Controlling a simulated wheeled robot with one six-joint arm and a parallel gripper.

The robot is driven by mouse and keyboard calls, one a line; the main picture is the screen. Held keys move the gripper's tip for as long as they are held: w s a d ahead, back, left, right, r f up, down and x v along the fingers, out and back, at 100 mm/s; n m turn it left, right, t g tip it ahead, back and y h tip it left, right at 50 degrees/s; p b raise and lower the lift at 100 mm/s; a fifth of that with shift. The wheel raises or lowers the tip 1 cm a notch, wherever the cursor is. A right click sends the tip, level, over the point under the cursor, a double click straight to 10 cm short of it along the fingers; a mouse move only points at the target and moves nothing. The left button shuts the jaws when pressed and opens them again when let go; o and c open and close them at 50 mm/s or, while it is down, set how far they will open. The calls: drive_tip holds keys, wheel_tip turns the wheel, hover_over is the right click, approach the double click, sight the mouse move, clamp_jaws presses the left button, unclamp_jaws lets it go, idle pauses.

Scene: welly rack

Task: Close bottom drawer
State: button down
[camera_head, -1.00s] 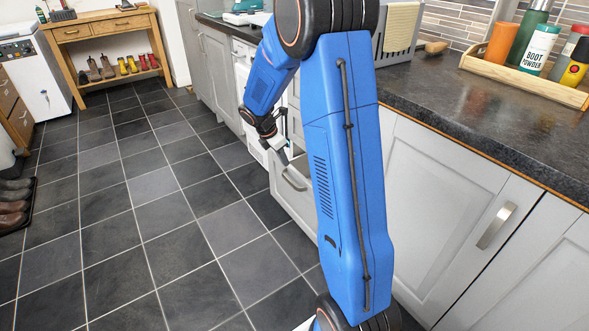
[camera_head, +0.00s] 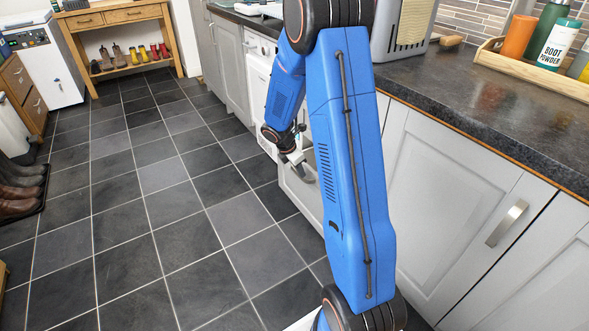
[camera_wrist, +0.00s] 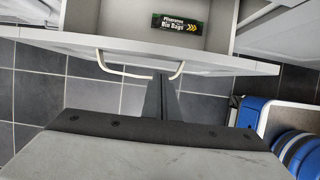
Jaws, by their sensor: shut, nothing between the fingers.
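The bottom drawer (camera_head: 300,191) is a pale grey front low in the cabinet run, partly behind my arm. It stands open; the wrist view looks down on its front (camera_wrist: 225,62) and into its inside. The curved handle (camera_wrist: 112,69) sticks out from the front. My gripper (camera_wrist: 161,76) is shut and empty, its fingertips at the handle, between its two ends. I cannot tell whether they touch it. In the head view my gripper (camera_head: 298,162) is beside the drawer's handle.
A dark worktop (camera_head: 480,110) runs above grey cupboards on the right, with a wooden tray (camera_head: 535,75) of bottles. The tiled floor (camera_head: 150,220) left of the drawer is clear. Boots (camera_head: 20,190) stand at the left edge, and a wooden bench (camera_head: 120,25) stands at the back.

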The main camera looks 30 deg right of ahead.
drive_tip(key=shift+d, duration=1.1)
drive_tip(key=shift+d, duration=0.1)
